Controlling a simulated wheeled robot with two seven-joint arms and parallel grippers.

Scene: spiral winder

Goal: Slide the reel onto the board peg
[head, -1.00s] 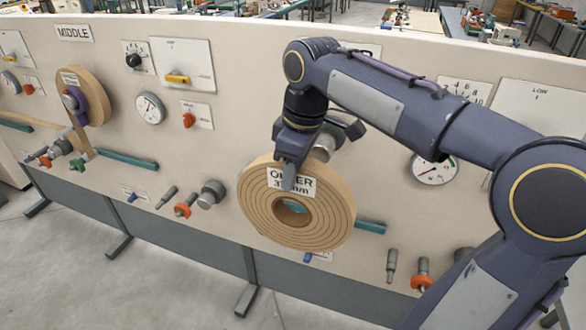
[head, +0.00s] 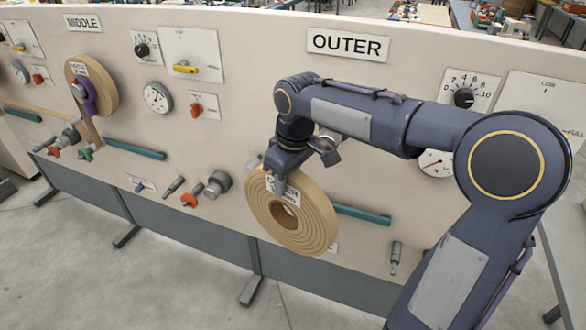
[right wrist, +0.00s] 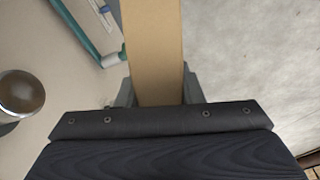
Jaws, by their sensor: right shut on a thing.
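A tan wound reel (head: 306,222) with a central hole and a white label hangs in front of the board (head: 240,110) in the head view. My right gripper (head: 278,182) is shut on its upper rim. In the right wrist view the tan edge of the reel (right wrist: 153,50) runs up between the fingers. A rounded metal end (right wrist: 20,94) stands at the left there, apart from the reel; I cannot tell whether it is the peg. In the head view no peg shows through the reel's hole. My left gripper is not in view.
A second tan reel (head: 103,88) is mounted under the MIDDLE sign (head: 84,22). The OUTER sign (head: 347,44) is above my arm. A green bar (head: 362,214) is behind the held reel. A grey knob (head: 219,183) and an orange-collared fitting (head: 190,199) project left of it.

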